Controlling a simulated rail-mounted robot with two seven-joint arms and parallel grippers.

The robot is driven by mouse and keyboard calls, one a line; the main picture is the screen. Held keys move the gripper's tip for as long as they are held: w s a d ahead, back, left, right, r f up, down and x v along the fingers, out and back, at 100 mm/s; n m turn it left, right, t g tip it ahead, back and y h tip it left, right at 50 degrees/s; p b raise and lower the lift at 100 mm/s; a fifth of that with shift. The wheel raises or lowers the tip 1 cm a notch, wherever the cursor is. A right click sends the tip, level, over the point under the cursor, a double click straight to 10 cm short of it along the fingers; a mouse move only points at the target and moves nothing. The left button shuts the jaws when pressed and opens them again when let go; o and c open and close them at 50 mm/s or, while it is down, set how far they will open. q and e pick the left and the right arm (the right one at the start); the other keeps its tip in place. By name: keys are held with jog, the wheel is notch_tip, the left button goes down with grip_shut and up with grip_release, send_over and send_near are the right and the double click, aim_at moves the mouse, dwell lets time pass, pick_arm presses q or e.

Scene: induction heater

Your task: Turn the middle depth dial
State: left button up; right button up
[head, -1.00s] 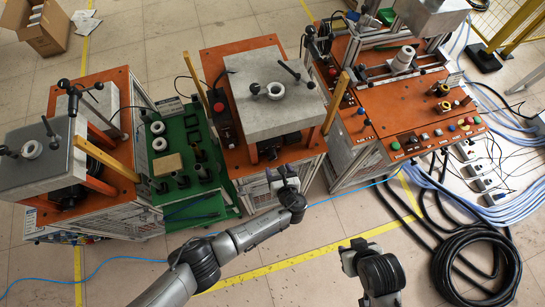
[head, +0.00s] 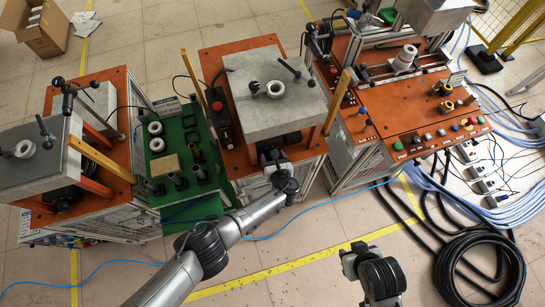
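The middle machine has an orange base plate (head: 228,58) and a thick grey block (head: 285,112) on top. A dark round part (head: 292,138), possibly the middle depth dial, shows in part below the block's front edge. My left gripper (head: 271,154) is at the front of this machine, just below the block and close to the dark part. I cannot tell whether it touches it, or whether its fingers are open. My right gripper (head: 352,248) hangs low over the floor, away from the machines; its finger state is unclear.
Orange posts (head: 332,115) stand beside the block. A control panel (head: 430,137) with buttons is at right. Black cable coils (head: 475,262) lie on the floor.

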pick_arm(q)
jog(key=c, duration=0.8)
jog(key=shift+a+f+n+h+b, duration=0.15)
jog(key=shift+n+h+b, duration=0.15)
jog(key=shift+n+h, duration=0.5)
jog(key=shift+n+t+h+b, duration=0.4)
jog(key=shift+n+b, duration=0.15)
jog(key=shift+n, duration=0.65)
jog(key=o, duration=0.9)
